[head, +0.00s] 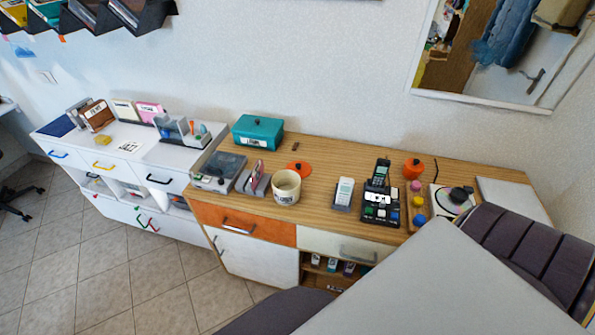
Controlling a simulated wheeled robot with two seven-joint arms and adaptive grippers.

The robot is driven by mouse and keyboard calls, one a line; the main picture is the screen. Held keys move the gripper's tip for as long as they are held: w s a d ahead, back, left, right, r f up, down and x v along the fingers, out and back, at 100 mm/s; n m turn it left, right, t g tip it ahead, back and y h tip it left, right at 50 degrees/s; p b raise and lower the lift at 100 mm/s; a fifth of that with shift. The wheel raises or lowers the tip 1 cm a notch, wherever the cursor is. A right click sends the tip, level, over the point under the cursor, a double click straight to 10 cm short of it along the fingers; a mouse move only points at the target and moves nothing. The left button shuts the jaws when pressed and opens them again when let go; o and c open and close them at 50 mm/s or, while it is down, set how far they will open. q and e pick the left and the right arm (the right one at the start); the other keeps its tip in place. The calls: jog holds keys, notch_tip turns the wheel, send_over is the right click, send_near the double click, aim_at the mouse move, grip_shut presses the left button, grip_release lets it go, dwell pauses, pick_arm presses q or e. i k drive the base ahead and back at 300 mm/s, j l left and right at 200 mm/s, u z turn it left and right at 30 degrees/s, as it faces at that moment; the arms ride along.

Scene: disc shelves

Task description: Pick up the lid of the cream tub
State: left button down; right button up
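The cream tub (286,187) stands upright and open on the wooden cabinet top, with dark lettering on its front. A flat round orange lid (298,169) with a small dark knob lies on the wood just behind the tub, to its right. The tub's rim is close to the lid's front edge in the picture; I cannot tell if they touch. Neither of my grippers is in the head view.
A teal box (258,132) stands behind left, and a grey card holder (254,181) is left of the tub. Right are a handset (344,193), a black phone (380,203) and an orange pot (412,169). Bare wood (335,160) lies right of the lid.

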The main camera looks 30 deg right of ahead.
aim_at(304, 169)
jog(key=i+j+z, duration=0.15)
jog(key=z, duration=0.2)
jog(key=i+j+z, duration=0.15)
jog(key=z, duration=0.25)
jog(key=i+j+z, duration=0.15)
jog(key=z, duration=0.2)
jog(key=j, duration=0.1)
